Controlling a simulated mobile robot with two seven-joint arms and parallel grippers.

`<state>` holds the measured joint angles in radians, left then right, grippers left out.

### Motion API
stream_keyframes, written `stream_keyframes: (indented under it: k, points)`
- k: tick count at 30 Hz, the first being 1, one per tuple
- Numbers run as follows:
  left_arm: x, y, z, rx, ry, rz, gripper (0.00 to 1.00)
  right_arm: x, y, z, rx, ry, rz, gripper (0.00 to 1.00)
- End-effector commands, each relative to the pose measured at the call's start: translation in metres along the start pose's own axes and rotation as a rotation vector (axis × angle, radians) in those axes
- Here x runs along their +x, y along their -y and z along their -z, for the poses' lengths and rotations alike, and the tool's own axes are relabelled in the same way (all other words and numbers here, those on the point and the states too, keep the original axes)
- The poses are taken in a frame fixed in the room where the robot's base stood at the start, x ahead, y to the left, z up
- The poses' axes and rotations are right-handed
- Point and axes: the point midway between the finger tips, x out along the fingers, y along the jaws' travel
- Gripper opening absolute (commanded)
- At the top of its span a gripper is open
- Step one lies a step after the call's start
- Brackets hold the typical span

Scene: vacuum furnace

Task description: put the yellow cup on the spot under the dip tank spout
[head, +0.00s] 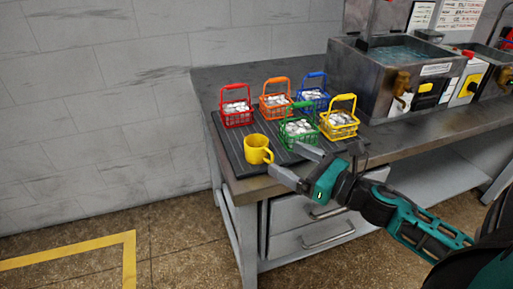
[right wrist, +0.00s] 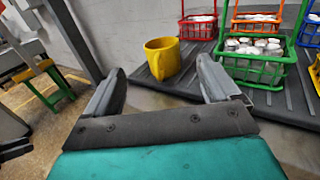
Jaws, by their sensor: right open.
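The yellow cup (head: 256,148) stands upright on a dark ribbed mat (head: 232,151) near the bench's front left corner, its handle toward the right. In the right wrist view the cup (right wrist: 162,58) is ahead of the fingers, between their tips. My right gripper (head: 285,159) is open and empty at the bench's front edge, just short of the cup. The dip tank (head: 365,86) is a grey metal box of liquid at the back right. Its brown spout (head: 402,82) is on the front face. I cannot make out the spot under it. My left gripper is out of view.
Several baskets of white pieces stand on the mat: red (head: 236,106), orange (head: 275,101), blue (head: 313,97), yellow (head: 339,123) and green (head: 298,131). The green one is close to my right gripper. Drawers (head: 312,216) are under the bench.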

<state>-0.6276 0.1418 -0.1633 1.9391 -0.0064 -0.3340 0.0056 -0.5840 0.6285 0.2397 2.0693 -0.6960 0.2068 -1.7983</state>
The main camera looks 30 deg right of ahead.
Motion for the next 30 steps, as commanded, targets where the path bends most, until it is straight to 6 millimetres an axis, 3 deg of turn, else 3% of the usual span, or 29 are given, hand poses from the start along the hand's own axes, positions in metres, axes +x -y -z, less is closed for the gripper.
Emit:
stream_keyframes:
  k: [6,14,24,30]
  points:
    - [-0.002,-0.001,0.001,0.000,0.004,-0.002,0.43,0.028,0.001,-0.001,0.001,0.001,0.000,0.89]
    - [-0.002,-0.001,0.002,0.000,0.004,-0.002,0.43,0.040,0.001,0.001,0.001,0.001,0.000,0.89]
    - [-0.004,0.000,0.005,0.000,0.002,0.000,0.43,0.078,0.003,0.006,0.001,0.001,0.000,0.89]
    - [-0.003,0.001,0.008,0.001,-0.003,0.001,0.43,0.087,0.003,0.007,0.002,-0.001,0.001,0.89]
